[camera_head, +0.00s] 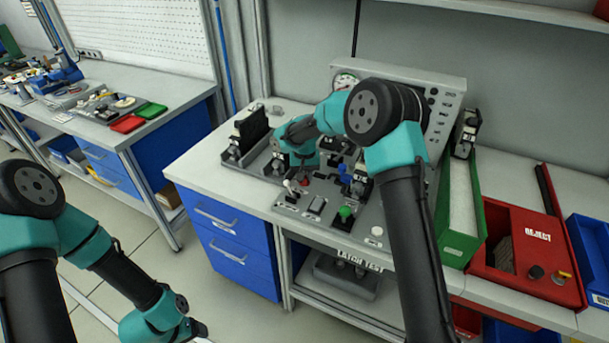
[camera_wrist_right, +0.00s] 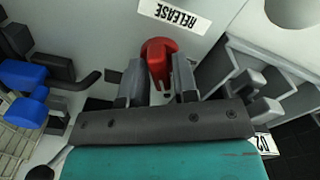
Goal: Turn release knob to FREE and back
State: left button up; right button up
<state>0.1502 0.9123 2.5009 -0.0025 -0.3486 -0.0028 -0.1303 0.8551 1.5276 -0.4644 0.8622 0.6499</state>
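The red release knob (camera_wrist_right: 158,52) sits on a light grey panel beside a white RELEASE label (camera_wrist_right: 174,14) in the right wrist view. My right gripper (camera_wrist_right: 161,72) has its two fingers on either side of the knob, with little gap, and appears shut on it. In the head view the red knob (camera_head: 304,183) shows just below my right gripper (camera_head: 301,166), whose fingers are mostly hidden by the arm. The FREE marking cannot be read. My left gripper (camera_head: 200,330) is low at the bottom edge, away from the bench, its fingers unclear.
A blue lever (camera_head: 345,173) and green button (camera_head: 346,212) stand on the fixture to the right of the knob. A white-topped knob (camera_head: 290,185) is close on its left. A green bin (camera_head: 460,240) and red REJECT bin (camera_head: 502,270) stand farther right.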

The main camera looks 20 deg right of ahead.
grip_shut()
jog(key=shift+n, duration=0.5)
jog(key=n, duration=1.1)
dwell(0.4)
jog(key=shift+o, duration=1.6)
grip_release()
